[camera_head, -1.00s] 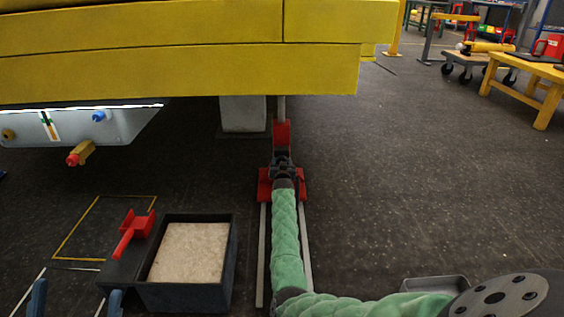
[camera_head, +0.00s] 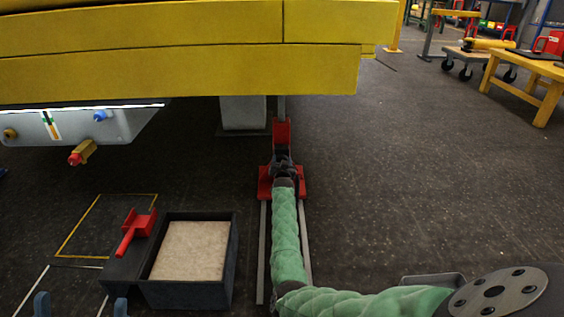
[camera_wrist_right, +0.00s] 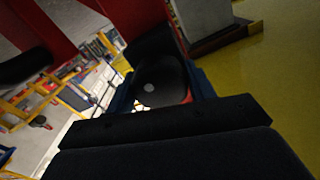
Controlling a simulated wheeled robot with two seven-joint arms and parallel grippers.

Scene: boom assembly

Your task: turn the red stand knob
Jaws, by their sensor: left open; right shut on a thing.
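The red stand (camera_head: 282,132) stands on the floor under the yellow boom (camera_head: 180,72), with a grey post rising from its top. My right gripper (camera_head: 283,163), at the end of the green-sleeved arm, is at the stand, low on its front. In the right wrist view, the blue fingers (camera_wrist_right: 163,92) close around a part beside a dark round piece, with a little red showing between them. The knob itself is mostly hidden. My left gripper (camera_head: 81,306) is open and empty at the bottom left edge, with only its two blue fingertips in view.
A dark box with a pale top (camera_head: 190,250) sits left of my right arm, and a red tool (camera_head: 136,230) lies beside it. Two pale rails (camera_head: 262,250) run along the floor from the stand.

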